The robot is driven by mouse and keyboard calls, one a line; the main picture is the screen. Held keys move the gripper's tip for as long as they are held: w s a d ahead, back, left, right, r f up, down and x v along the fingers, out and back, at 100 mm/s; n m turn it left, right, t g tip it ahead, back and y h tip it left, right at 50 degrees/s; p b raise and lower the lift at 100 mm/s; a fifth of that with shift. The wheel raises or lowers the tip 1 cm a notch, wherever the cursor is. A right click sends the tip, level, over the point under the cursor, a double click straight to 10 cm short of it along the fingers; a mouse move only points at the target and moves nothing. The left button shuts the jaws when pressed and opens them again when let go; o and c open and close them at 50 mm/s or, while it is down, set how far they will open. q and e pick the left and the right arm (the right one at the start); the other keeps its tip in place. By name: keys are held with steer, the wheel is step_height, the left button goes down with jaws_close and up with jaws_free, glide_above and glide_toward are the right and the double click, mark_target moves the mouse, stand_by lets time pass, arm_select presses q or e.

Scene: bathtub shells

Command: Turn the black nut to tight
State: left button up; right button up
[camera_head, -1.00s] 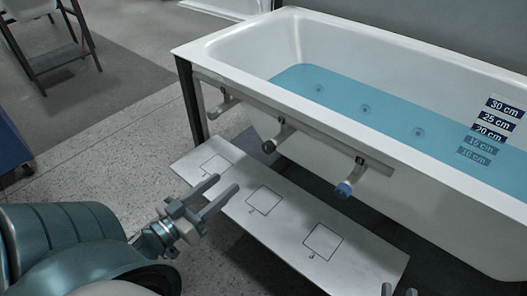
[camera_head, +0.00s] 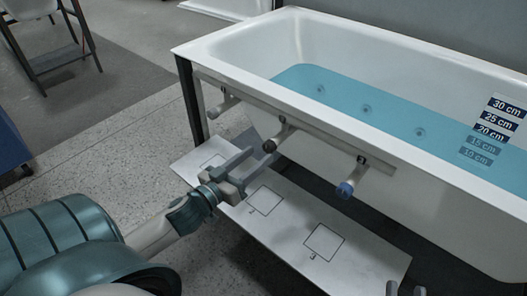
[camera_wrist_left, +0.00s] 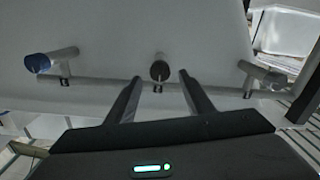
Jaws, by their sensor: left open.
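The black nut (camera_head: 269,146) is the dark cap on the end of the middle pipe stub (camera_head: 282,134) on the tub's front. In the left wrist view its dark round face (camera_wrist_left: 159,70) lies ahead, between the two fingers in the picture. My left gripper (camera_head: 264,155) is open, its fingertips close to the nut. In the left wrist view the gripper (camera_wrist_left: 160,77) has nothing clamped; I cannot tell whether a finger touches the nut. My right gripper (camera_head: 405,289) shows only two separated fingertips at the bottom edge.
A blue-capped stub (camera_head: 345,189) is to the right, and a grey-ended stub (camera_head: 214,111) to the left. A white board (camera_head: 360,262) with marked squares lies below. The white bathtub (camera_head: 440,165) holds blue water. Floor at left is open.

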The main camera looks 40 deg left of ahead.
mark_target(266, 149)
arm_select(q)
steer(key=shift+w, duration=1.15)
steer(key=shift+w+d, duration=0.15)
steer(key=shift+w, duration=0.7)
arm_select(e)
steer(key=shift+s+r+t, duration=0.3)
steer(key=shift+r+t, duration=0.1)
steer(key=shift+r, duration=0.3)
arm_select(q)
steer(key=c, duration=1.1)
